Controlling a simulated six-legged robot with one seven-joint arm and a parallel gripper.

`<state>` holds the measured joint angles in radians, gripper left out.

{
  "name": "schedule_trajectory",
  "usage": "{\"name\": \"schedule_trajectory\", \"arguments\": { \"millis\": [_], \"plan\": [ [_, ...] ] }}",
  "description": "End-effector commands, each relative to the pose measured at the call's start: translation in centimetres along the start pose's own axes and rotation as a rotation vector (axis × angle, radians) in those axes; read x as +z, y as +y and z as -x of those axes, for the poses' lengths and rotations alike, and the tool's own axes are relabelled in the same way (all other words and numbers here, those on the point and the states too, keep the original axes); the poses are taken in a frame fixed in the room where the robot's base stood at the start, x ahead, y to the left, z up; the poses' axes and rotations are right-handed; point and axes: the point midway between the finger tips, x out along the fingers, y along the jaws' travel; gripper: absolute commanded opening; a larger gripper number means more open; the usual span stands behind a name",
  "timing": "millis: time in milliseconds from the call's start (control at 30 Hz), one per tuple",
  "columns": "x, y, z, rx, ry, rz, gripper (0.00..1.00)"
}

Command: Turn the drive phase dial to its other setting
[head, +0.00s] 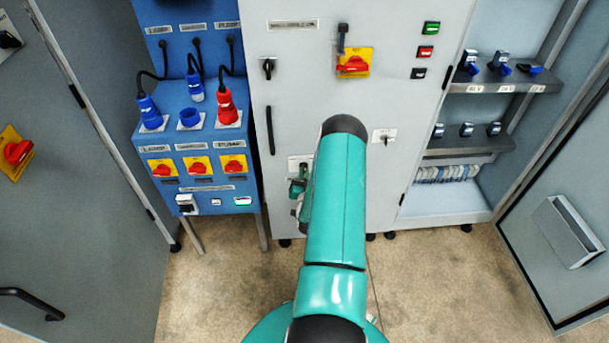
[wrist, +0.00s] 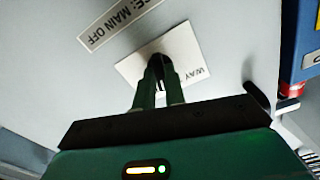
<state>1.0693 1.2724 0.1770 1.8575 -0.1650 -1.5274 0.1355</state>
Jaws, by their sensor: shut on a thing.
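My gripper (wrist: 160,82) reaches a white plate (wrist: 189,50) on the grey cabinet front. Its green fingers are shut on a small dark dial (wrist: 158,59), mostly hidden between the fingertips. The lettering on the plate is partly covered; "WAY" is legible at one edge. In the head view, my gripper (head: 298,188) is at the lower left of the grey cabinet door, beside my arm, and it hides most of this dial. I cannot read a drive phase label, nor tell which setting the dial points to.
A label ending in "MAIN OFF" (wrist: 120,22) is near the plate. The cabinet also bears a black knob (head: 268,67), a red-and-yellow switch (head: 353,64), a long black handle (head: 270,131) and a small switch plate (head: 384,136). A blue socket panel (head: 185,100) stands left, open shelves (head: 470,146) right.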

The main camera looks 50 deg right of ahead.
Motion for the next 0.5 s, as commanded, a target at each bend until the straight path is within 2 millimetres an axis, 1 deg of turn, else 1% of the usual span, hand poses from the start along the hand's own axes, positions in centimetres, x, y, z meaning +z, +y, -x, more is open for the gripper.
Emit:
{"name": "schedule_trajectory", "arguments": {
  "millis": [200,500],
  "plan": [
    [0.01,0.03,0.02,0.001,0.0,-0.139,0.0],
    [0.03,-0.01,0.03,0.001,0.0,-0.23,0.0]
  ]
}}
